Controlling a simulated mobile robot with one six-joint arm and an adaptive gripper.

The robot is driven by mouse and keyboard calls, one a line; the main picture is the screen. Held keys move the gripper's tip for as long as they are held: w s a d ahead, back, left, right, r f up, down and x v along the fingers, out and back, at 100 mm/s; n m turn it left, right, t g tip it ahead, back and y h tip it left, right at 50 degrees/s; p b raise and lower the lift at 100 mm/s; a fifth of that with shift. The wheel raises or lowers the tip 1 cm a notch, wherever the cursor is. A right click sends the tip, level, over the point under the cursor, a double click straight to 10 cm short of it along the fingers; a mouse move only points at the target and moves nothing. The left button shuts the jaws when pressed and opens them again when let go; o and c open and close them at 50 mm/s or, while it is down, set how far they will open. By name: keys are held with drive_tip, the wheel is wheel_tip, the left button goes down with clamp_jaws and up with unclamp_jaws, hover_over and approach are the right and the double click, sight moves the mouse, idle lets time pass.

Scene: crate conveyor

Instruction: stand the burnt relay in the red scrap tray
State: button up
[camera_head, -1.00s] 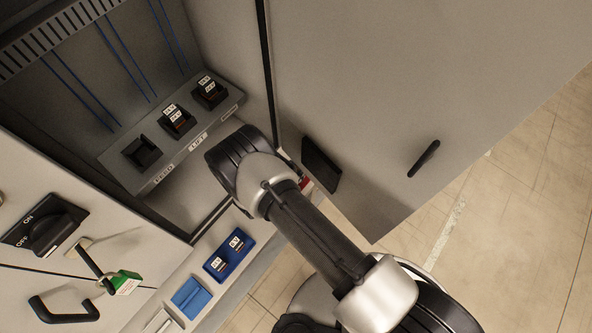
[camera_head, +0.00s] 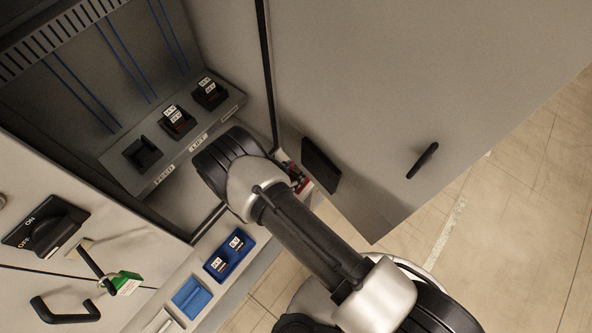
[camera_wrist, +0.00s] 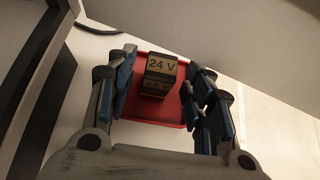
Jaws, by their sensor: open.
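The relay (camera_wrist: 159,76), a dark block with brownish labels reading 24 V, is in the red scrap tray (camera_wrist: 168,113) in the wrist view. It appears to stand upright, its base within the tray. My gripper (camera_wrist: 163,72) is open, with its blue-padded fingers on either side of the relay and a gap visible on both sides. In the head view a bit of the red tray (camera_head: 301,186) shows beside my wrist. The relay and my fingers cannot be made out there.
The FEED socket (camera_head: 143,153) in the cabinet is empty; the LIFT socket and the one right of it hold relays (camera_head: 175,119) (camera_head: 209,91). A blue tray (camera_head: 229,256) holds two relays. The open cabinet door (camera_head: 350,90) stands close to the right of my wrist.

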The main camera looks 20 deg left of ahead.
drive_tip(key=v, duration=0.9)
drive_tip(key=shift+s+p, duration=0.25)
drive_tip(key=shift+p, duration=0.15)
drive_tip(key=shift+a+r, duration=0.1)
drive_tip(key=shift+r, duration=0.05)
